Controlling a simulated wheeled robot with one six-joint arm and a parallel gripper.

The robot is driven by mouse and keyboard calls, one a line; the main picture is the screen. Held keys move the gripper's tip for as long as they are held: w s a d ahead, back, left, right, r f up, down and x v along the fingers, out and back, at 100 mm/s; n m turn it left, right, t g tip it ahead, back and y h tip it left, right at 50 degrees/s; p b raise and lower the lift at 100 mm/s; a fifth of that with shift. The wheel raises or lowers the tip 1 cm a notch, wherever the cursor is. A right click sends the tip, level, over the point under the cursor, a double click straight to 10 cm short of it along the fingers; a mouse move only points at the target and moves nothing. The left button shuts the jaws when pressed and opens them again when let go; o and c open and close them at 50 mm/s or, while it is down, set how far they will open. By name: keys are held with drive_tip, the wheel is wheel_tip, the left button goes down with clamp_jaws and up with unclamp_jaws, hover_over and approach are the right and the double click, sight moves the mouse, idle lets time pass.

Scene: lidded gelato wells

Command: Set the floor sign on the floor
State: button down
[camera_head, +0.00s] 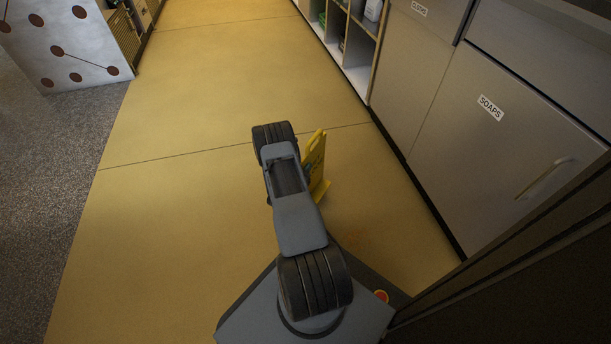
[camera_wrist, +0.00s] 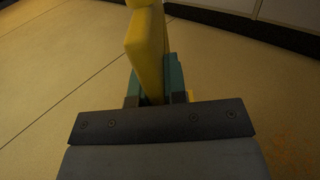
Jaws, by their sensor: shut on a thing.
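The yellow floor sign (camera_head: 316,163) is just right of my arm in the head view, low over or on the tan floor. I cannot tell whether its bottom edge touches the floor. In the wrist view the sign (camera_wrist: 146,55) rises between the two teal fingers of my gripper (camera_wrist: 157,88), which is shut on it. In the head view my arm covers most of my gripper (camera_head: 307,170) and part of the sign.
Cabinets with a SOAPS label (camera_head: 490,107) line the right side. Open shelves (camera_head: 357,60) with bottles stand beyond them. A white dotted counter (camera_head: 70,45) is at the upper left, by a grey speckled floor (camera_head: 60,140). The tan floor (camera_head: 180,210) left of my arm is clear.

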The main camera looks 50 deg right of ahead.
sight(313, 168)
drive_tip(key=shift+w+d+f+b, duration=0.2)
drive_tip(key=shift+f+b, duration=0.15)
drive_tip(key=shift+f, duration=0.35)
drive_tip(key=shift+w+d+f+b, duration=0.15)
drive_tip(key=shift+f+b, duration=0.25)
drive_tip(key=shift+f, duration=0.35)
drive_tip(key=shift+w+d+f+b, duration=0.2)
drive_tip(key=shift+f+b, duration=0.15)
drive_tip(key=shift+f, duration=0.35)
drive_tip(key=shift+s+f, duration=0.1)
drive_tip(key=shift+f, duration=0.05)
drive_tip(key=c, duration=1.2)
unclamp_jaws()
drive_tip(key=shift+o, duration=0.2)
